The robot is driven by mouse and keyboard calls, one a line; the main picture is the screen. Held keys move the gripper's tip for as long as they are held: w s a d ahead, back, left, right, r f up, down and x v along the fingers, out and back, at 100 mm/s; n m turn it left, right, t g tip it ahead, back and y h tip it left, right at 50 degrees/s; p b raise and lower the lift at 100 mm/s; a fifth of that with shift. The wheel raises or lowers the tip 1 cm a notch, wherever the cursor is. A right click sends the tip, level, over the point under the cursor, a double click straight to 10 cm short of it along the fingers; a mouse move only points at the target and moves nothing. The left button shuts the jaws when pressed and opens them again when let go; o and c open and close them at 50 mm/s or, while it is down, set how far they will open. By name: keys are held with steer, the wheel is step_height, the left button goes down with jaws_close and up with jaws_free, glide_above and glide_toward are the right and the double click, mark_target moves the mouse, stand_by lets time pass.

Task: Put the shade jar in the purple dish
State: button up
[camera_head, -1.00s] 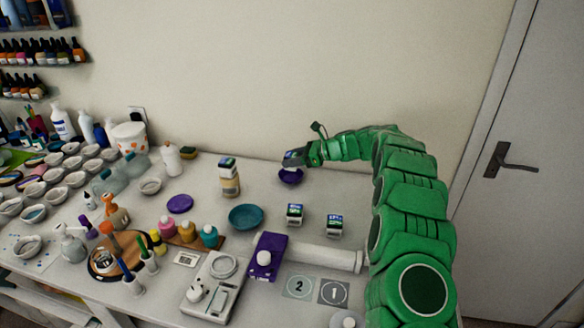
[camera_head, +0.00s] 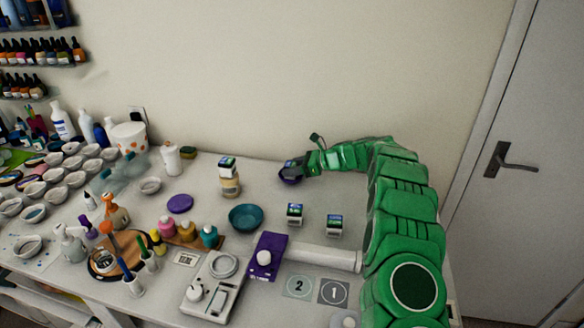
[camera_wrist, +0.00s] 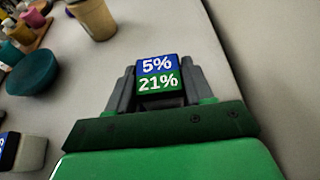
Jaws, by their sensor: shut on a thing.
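My gripper (camera_head: 297,166) is at the back right of the table, shut on the shade jar. In the wrist view the jar's lid (camera_wrist: 158,75) sits between the two fingers and reads "5%" on blue and "21%" on green.
Two similar jars (camera_head: 295,212) (camera_head: 335,224) stand nearer the front.

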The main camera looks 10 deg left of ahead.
steer(key=shift+f, duration=0.1)
steer(key=o, duration=1.1)
steer(key=shift+r, duration=0.25)
steer(key=v, duration=1.2)
